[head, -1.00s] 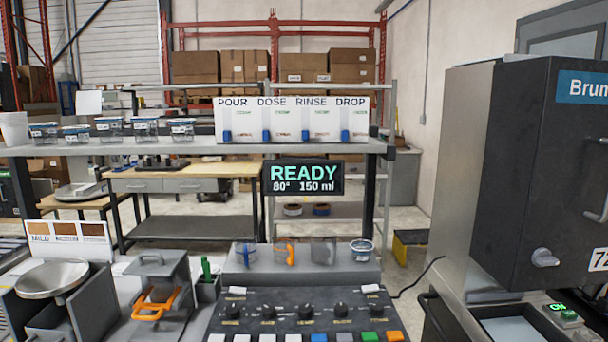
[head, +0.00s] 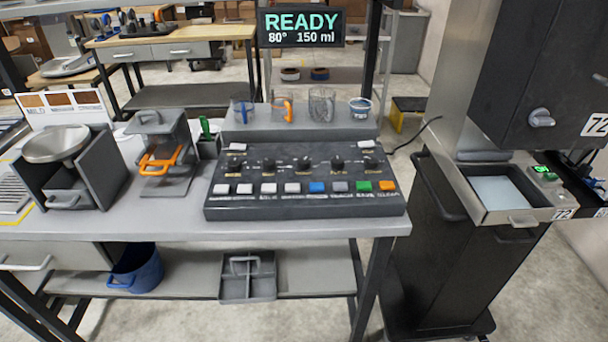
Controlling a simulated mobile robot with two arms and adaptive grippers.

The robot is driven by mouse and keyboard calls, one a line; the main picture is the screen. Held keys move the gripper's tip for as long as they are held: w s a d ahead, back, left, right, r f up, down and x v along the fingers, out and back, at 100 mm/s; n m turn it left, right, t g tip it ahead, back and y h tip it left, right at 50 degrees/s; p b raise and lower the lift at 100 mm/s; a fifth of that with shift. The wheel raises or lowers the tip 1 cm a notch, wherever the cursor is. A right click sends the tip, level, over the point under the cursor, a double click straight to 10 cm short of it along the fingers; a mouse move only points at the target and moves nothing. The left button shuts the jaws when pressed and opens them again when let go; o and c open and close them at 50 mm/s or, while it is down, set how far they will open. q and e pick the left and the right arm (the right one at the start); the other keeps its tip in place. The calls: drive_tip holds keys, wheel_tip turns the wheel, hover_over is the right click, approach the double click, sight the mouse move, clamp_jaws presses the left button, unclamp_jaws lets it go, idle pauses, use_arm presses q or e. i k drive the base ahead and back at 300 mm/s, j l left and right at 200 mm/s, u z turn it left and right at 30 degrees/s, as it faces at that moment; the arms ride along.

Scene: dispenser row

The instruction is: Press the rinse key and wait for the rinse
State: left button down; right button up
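The black control panel (head: 300,205) sits on the grey bench. Its front row has several white keys (head: 245,189), then a blue key (head: 317,187), a grey key (head: 340,187), a green key (head: 363,186) and an orange key (head: 387,186). The labels below the keys are too small to read surely, so I cannot tell which is the rinse key. Several black knobs (head: 269,165) line the panel's back. The display (head: 301,27) above reads READY, 80° and 150 ml. Neither of my grippers is in view.
Several cups (head: 321,105) stand on a grey ledge behind the panel. A stand with an orange handle (head: 160,160) and a metal bowl (head: 57,143) are on the left. A black cabinet machine (head: 540,75) stands right. The bench front (head: 290,228) is clear.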

sight(314, 187)
drive_tip(key=l+u, duration=0.2)
drive_tip(key=u, duration=0.15)
drive_tip(key=i+l+u, duration=0.1)
drive_tip(key=l+u, duration=0.15)
drive_tip(key=u, duration=0.15)
drive_tip(key=l+u, duration=0.45)
drive_tip(key=l, duration=0.4)
drive_tip(key=k+l, duration=0.1)
drive_tip(key=l, duration=0.35)
drive_tip(key=k+l+u, duration=0.15)
drive_tip(key=l, duration=0.35)
drive_tip(key=i, duration=0.05)
